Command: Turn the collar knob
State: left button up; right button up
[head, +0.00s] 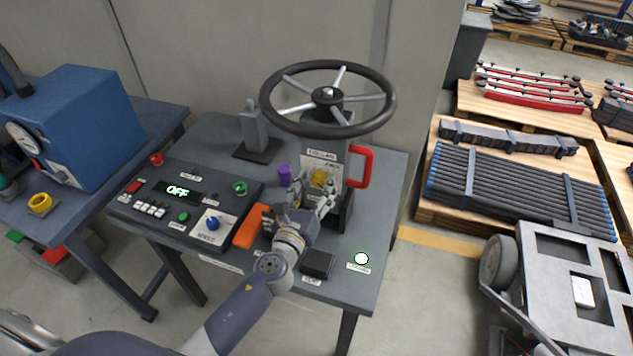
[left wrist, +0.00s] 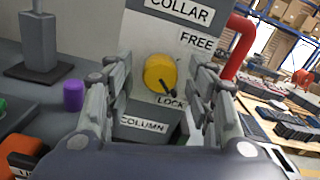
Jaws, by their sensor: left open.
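The yellow collar knob (head: 319,177) is on the front of the grey column under the steering wheel (head: 328,97). In the left wrist view the knob (left wrist: 158,70) sits below the COLLAR label (left wrist: 180,10), with FREE to its upper right and LOCK just below it. Its dark pointer slants down to the right, near the LOCK label (left wrist: 171,101). My left gripper (head: 318,193) is open in front of the column. Its fingers stand left and right of the knob in the wrist view; I cannot tell whether they touch it. My right gripper is not in view.
A red handle (head: 364,167) sticks out right of the knob. A control panel (head: 150,222) reading OFF, an orange block (head: 249,226), a purple cylinder (head: 284,175) and a black box (head: 318,263) are on the table. A grey post (head: 254,127) stands behind.

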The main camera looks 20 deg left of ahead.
pick_arm(q)
jog(key=shift+w, duration=0.4)
jog(key=c, duration=1.1)
jog(key=shift+o, duration=0.2)
